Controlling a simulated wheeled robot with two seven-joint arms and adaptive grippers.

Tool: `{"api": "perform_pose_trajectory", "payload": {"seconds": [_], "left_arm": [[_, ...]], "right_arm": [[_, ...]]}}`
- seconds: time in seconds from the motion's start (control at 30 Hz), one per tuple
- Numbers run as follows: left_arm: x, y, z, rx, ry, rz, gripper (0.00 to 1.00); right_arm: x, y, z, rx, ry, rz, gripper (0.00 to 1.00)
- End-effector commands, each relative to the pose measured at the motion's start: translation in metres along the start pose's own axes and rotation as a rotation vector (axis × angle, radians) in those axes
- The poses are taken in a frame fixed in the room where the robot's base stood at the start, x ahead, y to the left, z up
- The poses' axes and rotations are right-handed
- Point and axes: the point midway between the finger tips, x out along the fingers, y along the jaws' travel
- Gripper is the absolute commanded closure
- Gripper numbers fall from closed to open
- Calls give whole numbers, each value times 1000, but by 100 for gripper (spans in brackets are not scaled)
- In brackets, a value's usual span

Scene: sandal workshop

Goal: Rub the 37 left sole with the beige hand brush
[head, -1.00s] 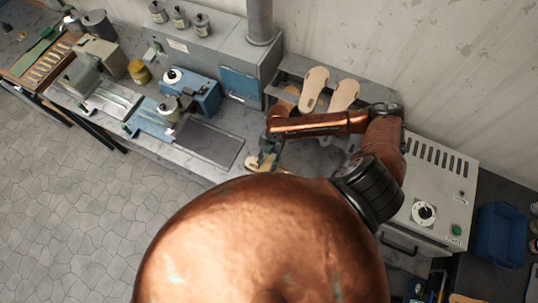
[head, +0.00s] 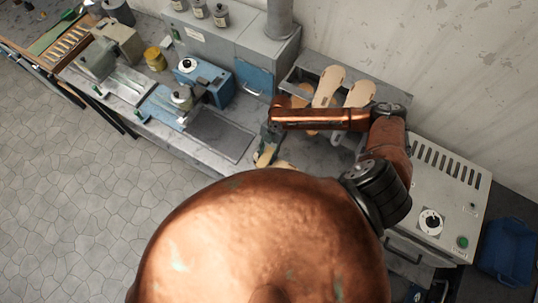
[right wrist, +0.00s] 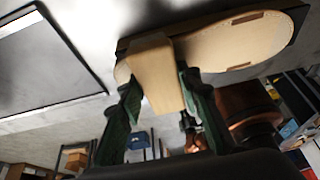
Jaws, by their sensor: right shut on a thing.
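My right gripper (right wrist: 160,105) has green fingers shut on a beige block-like hand brush (right wrist: 155,68). The brush overlaps the rounded end of a tan sole (right wrist: 235,45) in the right wrist view; whether they touch is hard to tell. The sole has two slots and a dark edge under it. No size mark is readable on it. In the head view the right gripper (head: 270,133) and the brush (head: 265,154) are small at the bench front, beside a beige bit of the sole (head: 283,165), mostly hidden behind my copper body. My left gripper is not in view.
Other soles (head: 328,86) lean on a rack behind my right forearm. A grey mat (head: 220,135) lies left of the gripper, with a blue machine (head: 208,82) behind it. A grey box with a dial (head: 435,195) stands at the right.

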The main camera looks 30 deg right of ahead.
Motion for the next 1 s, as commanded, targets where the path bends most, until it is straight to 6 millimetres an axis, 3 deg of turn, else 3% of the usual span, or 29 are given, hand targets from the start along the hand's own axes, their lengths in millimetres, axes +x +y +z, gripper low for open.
{"api": "perform_pose_trajectory", "payload": {"seconds": [0.63, 1.0], "left_arm": [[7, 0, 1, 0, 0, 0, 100], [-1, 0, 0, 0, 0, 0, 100]], "right_arm": [[-2, 30, 0, -1, 0, 1, 90], [-1, 16, 0, 1, 0, -2, 90]]}}
